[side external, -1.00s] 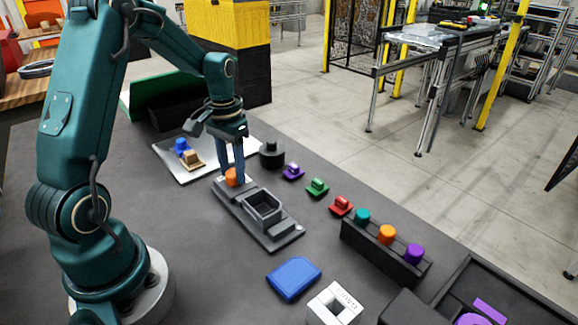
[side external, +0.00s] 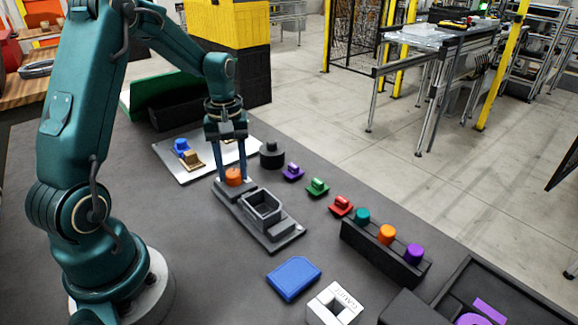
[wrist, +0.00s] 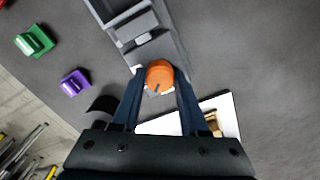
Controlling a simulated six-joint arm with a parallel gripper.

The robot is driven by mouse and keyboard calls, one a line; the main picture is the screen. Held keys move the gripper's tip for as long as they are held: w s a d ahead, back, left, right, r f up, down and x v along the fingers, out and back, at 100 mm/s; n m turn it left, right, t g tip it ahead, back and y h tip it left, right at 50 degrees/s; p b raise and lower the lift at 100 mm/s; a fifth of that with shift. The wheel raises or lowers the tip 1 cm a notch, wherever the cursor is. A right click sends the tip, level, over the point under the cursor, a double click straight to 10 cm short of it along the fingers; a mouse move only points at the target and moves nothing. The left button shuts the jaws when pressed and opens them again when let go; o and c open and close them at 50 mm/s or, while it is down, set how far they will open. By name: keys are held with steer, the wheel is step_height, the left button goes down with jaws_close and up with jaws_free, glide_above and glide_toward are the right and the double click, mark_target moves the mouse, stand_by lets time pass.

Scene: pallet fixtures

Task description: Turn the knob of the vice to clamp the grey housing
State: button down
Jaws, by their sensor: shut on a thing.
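The vice (side external: 250,222) is a long dark grey base on the table, with an orange knob (side external: 233,177) at its far left end. The grey housing (side external: 262,208), an open box shape, sits on the vice between its jaws; I cannot tell if the jaws touch it. My gripper (side external: 232,172) points down with one finger on each side of the knob, shut on it. In the wrist view the orange knob (wrist: 159,73) lies between the two fingertips, with a dark mark on its near side. The vice (wrist: 165,45) runs away from it towards the top.
A white plate (side external: 207,170) with blue and tan parts lies behind the vice. A black round piece (side external: 271,155) and purple, green and red parts stand to the right. A rack (side external: 385,258) with coloured caps and a blue block (side external: 294,278) are nearer the front.

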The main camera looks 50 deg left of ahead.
mark_target(233, 172)
steer(key=n, duration=0.4)
steer(key=shift+n, duration=2.6)
steer(key=shift+c, duration=2.2)
jaws_free()
steer(key=shift+r, duration=0.15)
steer(key=shift+r, duration=2.45)
